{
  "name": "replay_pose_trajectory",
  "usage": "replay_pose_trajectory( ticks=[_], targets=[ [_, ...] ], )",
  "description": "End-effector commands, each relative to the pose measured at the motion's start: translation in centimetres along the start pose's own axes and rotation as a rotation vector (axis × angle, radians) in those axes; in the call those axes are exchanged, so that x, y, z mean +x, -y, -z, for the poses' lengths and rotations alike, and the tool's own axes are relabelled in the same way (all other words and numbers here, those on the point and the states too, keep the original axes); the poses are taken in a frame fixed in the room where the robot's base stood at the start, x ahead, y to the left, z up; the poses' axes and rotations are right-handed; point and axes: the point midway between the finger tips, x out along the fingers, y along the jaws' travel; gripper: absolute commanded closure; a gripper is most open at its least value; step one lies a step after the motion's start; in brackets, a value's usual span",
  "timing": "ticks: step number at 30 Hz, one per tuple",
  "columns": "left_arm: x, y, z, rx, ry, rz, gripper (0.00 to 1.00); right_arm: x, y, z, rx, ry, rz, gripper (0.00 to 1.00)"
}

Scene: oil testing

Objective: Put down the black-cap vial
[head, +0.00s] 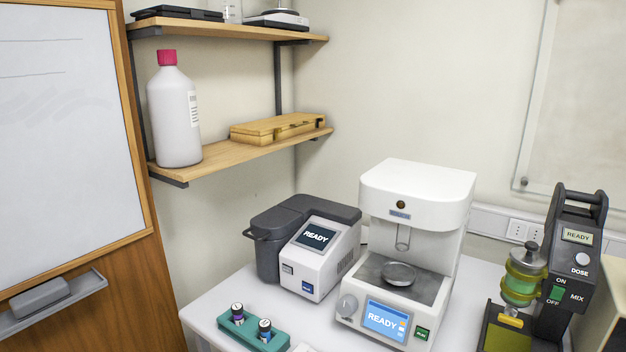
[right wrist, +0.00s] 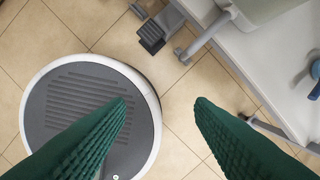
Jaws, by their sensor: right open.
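Two small vials stand upright in a teal rack (head: 252,334) at the front left of the white table in the head view. The left vial (head: 237,313) has a dark cap and a purplish band. The right vial (head: 265,329) also has a dark cap, with a bluish band. Neither gripper shows in the head view.
A grey and white tester (head: 321,257), a white instrument (head: 416,205) and a dark dosing mixer (head: 570,260) stand on the table (head: 213,305). A shelf (head: 215,160) holds a white bottle (head: 174,112) and a wooden case (head: 277,128). Chair legs (right wrist: 210,35) stand on the floor.

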Motion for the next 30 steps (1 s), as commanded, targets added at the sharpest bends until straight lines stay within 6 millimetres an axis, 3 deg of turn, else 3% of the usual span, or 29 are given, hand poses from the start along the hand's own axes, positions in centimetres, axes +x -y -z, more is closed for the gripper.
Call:
replay_pose_trajectory(
  ticks=[1,3,6,10,30],
  targets=[
    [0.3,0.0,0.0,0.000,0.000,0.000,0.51,1.8,-0.1,2.3,-0.003,-0.020,-0.001,0.51],
    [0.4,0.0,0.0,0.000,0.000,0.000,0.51,3.5,-0.2,4.9,-0.006,-0.034,-0.002,0.51],
    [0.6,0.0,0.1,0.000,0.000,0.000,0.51,5.0,-0.2,8.2,-0.010,-0.048,-0.003,0.51],
    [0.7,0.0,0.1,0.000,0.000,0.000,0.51,5.9,-0.2,10.9,-0.014,-0.058,-0.004,0.51],
    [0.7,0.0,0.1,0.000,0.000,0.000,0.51,6.0,-0.2,11.2,-0.014,-0.060,-0.004,0.51]
  ],
)
